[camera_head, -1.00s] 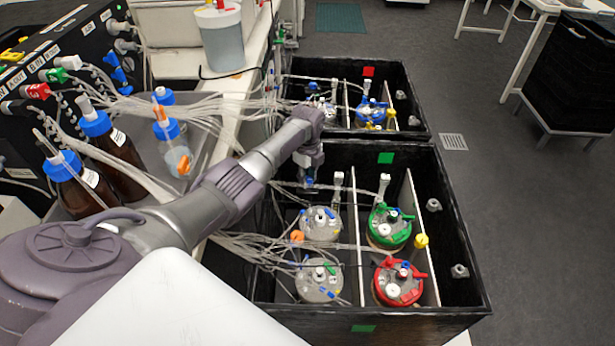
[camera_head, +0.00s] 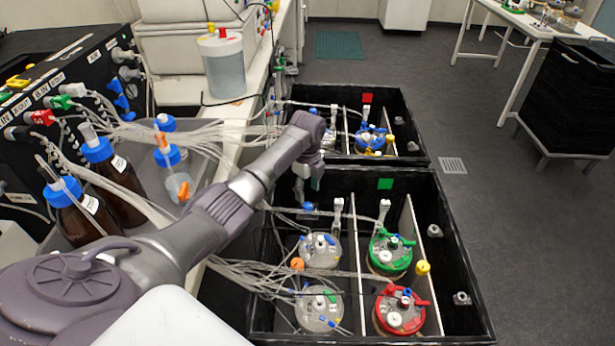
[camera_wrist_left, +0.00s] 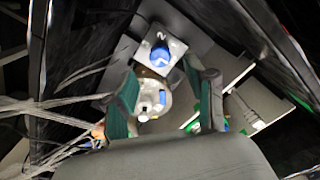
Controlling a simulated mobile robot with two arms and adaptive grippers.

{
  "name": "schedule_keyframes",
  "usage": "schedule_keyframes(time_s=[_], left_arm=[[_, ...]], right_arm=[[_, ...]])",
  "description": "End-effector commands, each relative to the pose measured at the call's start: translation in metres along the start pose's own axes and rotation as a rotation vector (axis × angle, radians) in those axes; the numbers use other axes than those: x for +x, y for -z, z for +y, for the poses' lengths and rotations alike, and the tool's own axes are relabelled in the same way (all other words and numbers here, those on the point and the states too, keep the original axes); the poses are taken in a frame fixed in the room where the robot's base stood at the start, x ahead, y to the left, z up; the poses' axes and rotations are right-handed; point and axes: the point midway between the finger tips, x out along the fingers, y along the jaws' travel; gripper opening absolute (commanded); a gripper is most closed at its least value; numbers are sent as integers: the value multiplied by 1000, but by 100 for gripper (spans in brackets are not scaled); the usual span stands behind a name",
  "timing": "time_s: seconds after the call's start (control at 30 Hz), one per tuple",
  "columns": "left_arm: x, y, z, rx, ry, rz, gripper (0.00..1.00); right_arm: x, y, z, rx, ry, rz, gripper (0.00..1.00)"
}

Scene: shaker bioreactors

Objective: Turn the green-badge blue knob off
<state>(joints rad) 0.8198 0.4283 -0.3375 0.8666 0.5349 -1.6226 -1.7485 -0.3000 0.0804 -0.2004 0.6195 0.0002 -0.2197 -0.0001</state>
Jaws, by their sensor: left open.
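The near black box (camera_head: 465,270) carries a green badge (camera_head: 386,184) on its far wall. A small blue knob (camera_head: 308,207) is inside that wall at the box's left. My left gripper (camera_head: 309,183) is above and just beyond this knob in the head view, with its fingers apart and empty. In the left wrist view the blue knob (camera_wrist_left: 161,54) sits on a pale plate, ahead of and between the open fingers (camera_wrist_left: 166,85). No contact with the knob shows. My right gripper is not in view.
Below the knob, the near box holds a grey-lidded vessel (camera_head: 320,250), a green-lidded one (camera_head: 391,252) and a red-lidded one (camera_head: 398,310). Tubes (camera_head: 270,272) cross the box's left side. The far box (camera_head: 418,125) has a red badge (camera_head: 367,97).

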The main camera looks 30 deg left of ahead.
Motion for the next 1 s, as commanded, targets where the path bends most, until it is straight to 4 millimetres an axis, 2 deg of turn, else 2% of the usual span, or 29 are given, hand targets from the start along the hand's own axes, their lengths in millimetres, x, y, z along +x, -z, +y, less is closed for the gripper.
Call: schedule_keyframes(time_s=[0.1,0.33,0.5,1.0], left_arm=[[-26,-1,-1,1,4,-1,55],[-56,0,0,0,1,-1,55],[-61,0,0,0,1,0,55],[-61,0,0,1,0,0,55]], right_arm=[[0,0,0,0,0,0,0],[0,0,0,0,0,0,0],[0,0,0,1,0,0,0],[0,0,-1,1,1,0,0]])
